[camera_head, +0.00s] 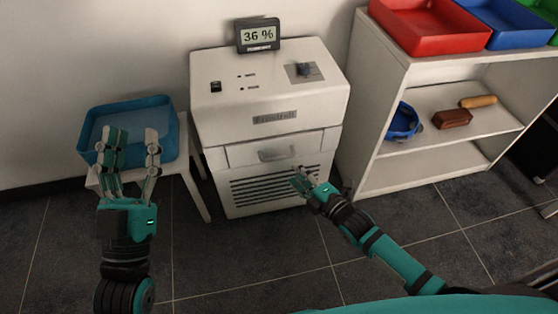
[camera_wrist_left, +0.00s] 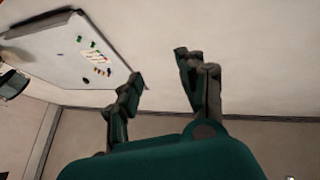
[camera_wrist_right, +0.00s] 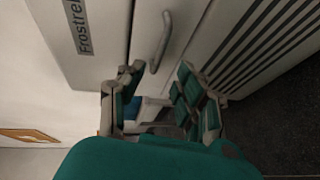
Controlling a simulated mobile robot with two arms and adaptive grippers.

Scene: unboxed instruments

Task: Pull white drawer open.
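The white drawer (camera_head: 241,154) is in the front of a white machine, with its front about flush; its bar handle (camera_head: 277,154) is at the middle. In the right wrist view the handle (camera_wrist_right: 161,43) lies ahead of the fingertips, roughly in line with the gap between them. My right gripper (camera_head: 299,178) is open, below and right of the handle in the head view, in front of the vent slats. No contact with the handle shows. My left gripper (camera_head: 132,142) is open and empty, pointing up in front of the blue bin; it also shows open in the left wrist view (camera_wrist_left: 160,75).
The machine (camera_head: 268,90) carries a display reading 36 % (camera_head: 258,34). A blue bin (camera_head: 170,135) stands on a small white table at left. A white shelf (camera_head: 372,120) with red (camera_head: 430,45) and blue trays stands close at right. Dark floor tiles in front are clear.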

